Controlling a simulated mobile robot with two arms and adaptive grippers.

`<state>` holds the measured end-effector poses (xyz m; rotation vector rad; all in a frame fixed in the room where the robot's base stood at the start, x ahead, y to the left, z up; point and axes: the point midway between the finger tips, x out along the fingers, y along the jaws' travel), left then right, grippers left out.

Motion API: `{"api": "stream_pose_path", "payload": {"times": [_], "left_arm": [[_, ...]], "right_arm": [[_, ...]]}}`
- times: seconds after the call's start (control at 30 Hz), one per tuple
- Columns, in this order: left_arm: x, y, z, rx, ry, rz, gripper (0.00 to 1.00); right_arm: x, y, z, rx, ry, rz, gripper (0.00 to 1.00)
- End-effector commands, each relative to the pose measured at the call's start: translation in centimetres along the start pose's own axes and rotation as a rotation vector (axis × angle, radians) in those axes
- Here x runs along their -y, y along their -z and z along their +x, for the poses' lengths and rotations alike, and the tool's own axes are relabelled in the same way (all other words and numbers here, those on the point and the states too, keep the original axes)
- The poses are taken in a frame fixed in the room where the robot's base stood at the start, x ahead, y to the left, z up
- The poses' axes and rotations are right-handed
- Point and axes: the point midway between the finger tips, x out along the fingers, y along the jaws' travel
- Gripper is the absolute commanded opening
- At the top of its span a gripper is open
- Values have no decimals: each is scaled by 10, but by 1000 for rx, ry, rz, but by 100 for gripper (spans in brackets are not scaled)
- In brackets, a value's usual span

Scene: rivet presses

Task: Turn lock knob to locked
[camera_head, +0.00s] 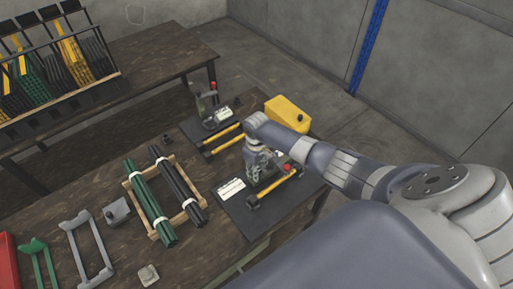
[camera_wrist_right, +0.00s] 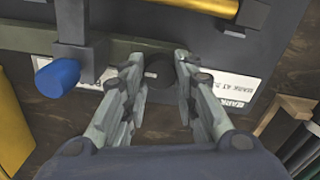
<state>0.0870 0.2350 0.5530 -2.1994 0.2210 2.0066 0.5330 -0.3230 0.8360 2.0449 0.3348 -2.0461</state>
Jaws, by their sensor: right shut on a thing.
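A round black knob (camera_wrist_right: 159,67) shows in the right wrist view between the fingertips of my right gripper (camera_wrist_right: 160,70). The gripper is shut on it. Whether the knob stands at locked cannot be told. In the head view my right gripper (camera_head: 262,160) is over the near rivet press on its dark base plate (camera_head: 240,214), and it hides much of the press and the knob. A white label (camera_head: 231,187) lies on that plate and shows in part beside the fingers in the wrist view. My left gripper is not in view.
A second press (camera_head: 205,98) stands behind, with a yellow box (camera_head: 288,113) near it. A rack with green and black rods (camera_head: 150,203) lies left of the near press. A blue cap (camera_wrist_right: 57,79) is left of the gripper in the wrist view.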

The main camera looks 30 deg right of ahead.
Motion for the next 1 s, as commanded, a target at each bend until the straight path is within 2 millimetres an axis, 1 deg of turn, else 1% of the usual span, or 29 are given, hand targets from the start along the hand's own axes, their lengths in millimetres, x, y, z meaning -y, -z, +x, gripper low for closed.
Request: {"api": "stream_pose_path", "payload": {"times": [0.13, 0.17, 0.2, 0.23, 0.57, 0.67, 0.77, 0.87, 1.0], "left_arm": [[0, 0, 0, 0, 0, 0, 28], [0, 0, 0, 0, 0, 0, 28], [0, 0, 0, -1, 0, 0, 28], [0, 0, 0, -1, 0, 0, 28], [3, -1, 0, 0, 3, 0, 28], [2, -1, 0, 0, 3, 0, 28], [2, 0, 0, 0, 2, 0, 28], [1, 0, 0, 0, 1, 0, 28], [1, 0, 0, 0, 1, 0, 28]], "right_arm": [[0, 0, 0, 1, 1, 1, 3], [0, 0, 0, 1, 1, 1, 34], [0, 0, 0, 1, 1, 1, 43], [0, 0, 0, 1, 1, 1, 47], [0, 0, 0, 0, 0, 0, 47], [0, 1, -5, -2, 0, 0, 47], [0, 1, -15, -3, 0, 0, 47], [-1, 0, -30, -3, -1, -2, 47], [-1, 1, -58, -3, -1, -1, 47]]}}
